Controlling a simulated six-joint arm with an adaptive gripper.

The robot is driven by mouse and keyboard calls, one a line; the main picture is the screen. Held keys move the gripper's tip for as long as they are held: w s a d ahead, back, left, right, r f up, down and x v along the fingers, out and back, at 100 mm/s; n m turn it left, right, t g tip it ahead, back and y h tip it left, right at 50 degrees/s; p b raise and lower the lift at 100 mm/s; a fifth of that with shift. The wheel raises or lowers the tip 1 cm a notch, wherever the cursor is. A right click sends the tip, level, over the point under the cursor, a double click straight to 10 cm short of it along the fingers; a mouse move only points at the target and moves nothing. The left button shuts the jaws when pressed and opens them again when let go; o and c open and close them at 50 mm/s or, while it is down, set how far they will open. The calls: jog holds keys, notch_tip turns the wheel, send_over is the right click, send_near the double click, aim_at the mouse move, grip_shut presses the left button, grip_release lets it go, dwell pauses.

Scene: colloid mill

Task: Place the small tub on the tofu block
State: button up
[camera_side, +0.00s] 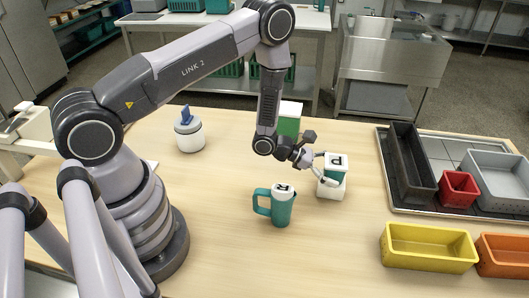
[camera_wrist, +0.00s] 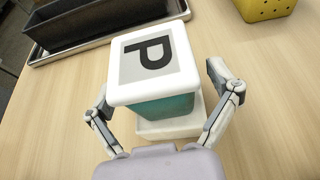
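The small tub (camera_side: 336,166) is teal with a white lid marked P. It sits upright on the white tofu block (camera_side: 331,190), which stands on the table. In the wrist view the tub's lid (camera_wrist: 150,62) fills the middle, and part of the tofu block (camera_wrist: 170,130) shows below it. My gripper (camera_wrist: 160,82) is open, with one finger on each side of the tub. A clear gap shows between the right finger and the tub; the left finger is close to it, and contact there cannot be told. In the side view my gripper (camera_side: 327,170) is at the tub.
A green-and-white box (camera_side: 289,122) is behind my wrist. A white jar (camera_side: 188,133) stands left. Black (camera_side: 408,165), red (camera_side: 459,190), grey, yellow (camera_side: 428,248) and orange bins are right.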

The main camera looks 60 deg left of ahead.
jog(key=shift+r, duration=0.1)
jog(key=shift+s+a+r, duration=0.1)
jog(key=shift+s+a, duration=0.05)
jog(key=v, duration=1.1)
jog(key=s+d+r+m+g+h, duration=0.1)
jog(key=s+d+r+m+g, duration=0.2)
jog(key=r+m, duration=0.3)
jog(key=s+d+r+m+g+h, duration=0.1)
jog(key=s+d+r+m+g, duration=0.2)
jog(key=r, duration=0.5)
jog(key=s+d+r+m+g+h, duration=0.1)
jog(key=s+d+r+m+g, duration=0.2)
jog(key=r+m, duration=0.35)
jog(key=s+a+r+m+t+y, duration=0.5)
jog(key=s+a+r+m+y, duration=0.6)
jog(key=s, duration=0.4)
jog(key=shift+a+y, duration=0.8)
jog(key=shift+a, duration=0.25)
